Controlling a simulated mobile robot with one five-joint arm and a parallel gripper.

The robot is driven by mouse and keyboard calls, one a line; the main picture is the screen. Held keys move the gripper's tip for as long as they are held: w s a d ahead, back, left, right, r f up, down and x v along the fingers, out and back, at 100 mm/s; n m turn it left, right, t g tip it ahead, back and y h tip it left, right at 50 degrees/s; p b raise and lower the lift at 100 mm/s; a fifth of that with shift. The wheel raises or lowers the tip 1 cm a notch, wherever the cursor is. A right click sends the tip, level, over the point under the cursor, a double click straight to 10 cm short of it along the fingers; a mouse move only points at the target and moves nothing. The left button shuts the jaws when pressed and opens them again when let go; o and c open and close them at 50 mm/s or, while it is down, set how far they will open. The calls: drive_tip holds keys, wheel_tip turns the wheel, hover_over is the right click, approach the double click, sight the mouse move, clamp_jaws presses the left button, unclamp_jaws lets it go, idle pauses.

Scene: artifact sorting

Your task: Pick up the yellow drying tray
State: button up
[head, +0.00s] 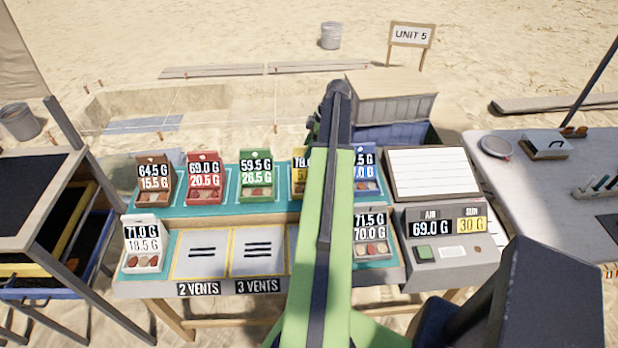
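A small yellow tray (299,178) with a number card stands in the back row of the turquoise-topped table (215,207), between the green tray (256,176) and the blue tray (367,172). My green arm covers its right part, so its card is only partly readable. A larger yellow-edged drawer or tray (40,262) also shows in the dark rack at the left, above a blue one. My arm reaches forward over the table; its fingers are not visible, and I cannot see them touching anything.
A brown tray (155,180), a red tray (204,179), a white tray (143,243) and a grey tray (371,235) share the table. Two marked squares, "2 VENTS" and "3 VENTS", are empty. A scale (446,236) stands at the right, before a grey table (560,200).

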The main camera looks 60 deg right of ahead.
drive_tip(key=shift+f, duration=0.2)
idle(0.4)
drive_tip(key=shift+c, duration=0.3)
clamp_jaws()
idle(1.2)
